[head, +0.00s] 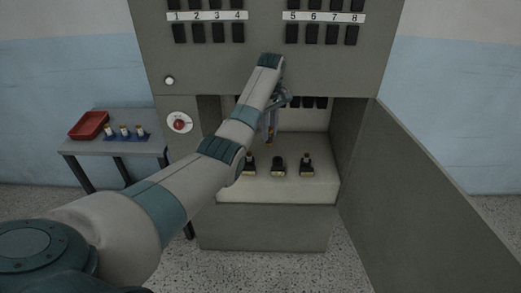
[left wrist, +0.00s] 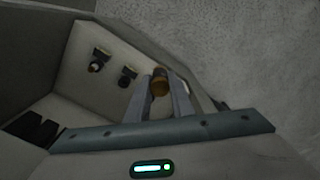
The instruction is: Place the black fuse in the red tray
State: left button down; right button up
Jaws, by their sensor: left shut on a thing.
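My left gripper (head: 270,132) is inside the open cabinet, above the shelf. It is shut on a small fuse (left wrist: 160,83), which looks gold-brown at its visible end; how black its body is cannot be told. The fuse hangs between the fingertips, clear of the shelf. Below stand three dark holders with gold-coloured bases: a left one (head: 250,165), a middle one (head: 278,166) and a right one (head: 306,165). The middle one looks lower than the other two. The red tray (head: 89,125) lies on the side table at the left, far from the gripper, and looks empty.
The grey side table (head: 82,147) also bears a blue rack (head: 126,136) with three pale fuses, right of the tray. The cabinet's side wall and a red knob (head: 179,123) lie between shelf and table. The cabinet door (head: 430,190) stands open at the right.

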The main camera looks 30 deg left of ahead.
pick_arm(q)
jog(key=s+d+f+m+b, duration=0.4)
jog(key=s+d+m, duration=0.3)
jog(key=d, duration=0.4)
jog(key=s+d+f+m+b, duration=0.1)
jog(key=s+f, duration=0.3)
jog(key=s, duration=0.5)
jog(key=s+d+f+m+b, duration=0.2)
jog(key=s+d+f+m, duration=0.2)
jog(key=s, duration=0.5)
jog(key=s+d+f+m+b, duration=0.2)
jog(key=s+f, duration=0.4)
jog(key=s, duration=0.3)
jog(key=shift+d+m, duration=0.3)
jog(key=shift+d, duration=0.4)
jog(key=shift+s+a, duration=0.1)
